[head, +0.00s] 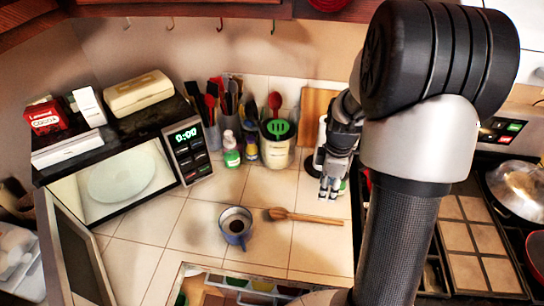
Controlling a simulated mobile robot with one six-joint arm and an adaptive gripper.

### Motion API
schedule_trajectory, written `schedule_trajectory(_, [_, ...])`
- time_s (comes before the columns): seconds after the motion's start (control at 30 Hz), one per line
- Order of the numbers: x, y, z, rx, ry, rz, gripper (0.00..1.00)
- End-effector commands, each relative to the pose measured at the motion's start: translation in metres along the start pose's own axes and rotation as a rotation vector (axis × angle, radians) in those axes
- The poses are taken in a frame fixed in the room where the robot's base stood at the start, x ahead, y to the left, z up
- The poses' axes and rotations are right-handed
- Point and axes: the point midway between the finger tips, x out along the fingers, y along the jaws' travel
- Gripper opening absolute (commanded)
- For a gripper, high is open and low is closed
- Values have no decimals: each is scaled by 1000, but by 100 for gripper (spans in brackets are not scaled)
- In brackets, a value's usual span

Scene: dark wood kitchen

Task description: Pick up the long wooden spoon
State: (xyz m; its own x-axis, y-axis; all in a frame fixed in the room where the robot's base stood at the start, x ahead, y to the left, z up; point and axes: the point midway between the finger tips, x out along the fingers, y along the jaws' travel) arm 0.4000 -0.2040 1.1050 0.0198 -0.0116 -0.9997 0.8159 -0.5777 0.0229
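The long wooden spoon (308,217) lies flat on the tiled counter in the head view. Its rounded head points left, close to a blue mug, and its handle runs right toward my arm. The whole spoon is visible. My gripper (331,190) hangs fingers-down in the picture above the handle's right half. It is apart from the spoon and holds nothing. Its fingertips look small but separated, so it appears open.
The blue mug (236,226) stands left of the spoon. An open microwave (115,177) is at left, a stove (470,235) at right. An open drawer (240,287) is in front.

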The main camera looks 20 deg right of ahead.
Motion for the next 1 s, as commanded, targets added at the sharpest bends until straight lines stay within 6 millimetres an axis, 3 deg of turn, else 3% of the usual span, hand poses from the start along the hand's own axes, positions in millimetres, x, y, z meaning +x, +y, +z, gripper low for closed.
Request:
schedule_trajectory(0.27, [34,6,14,-67,-2,-30,41])
schedule_trajectory(0.7, [124,4,13,-67,-2,-28,41])
schedule_trajectory(1.0, [147,4,12,-67,-2,-28,41])
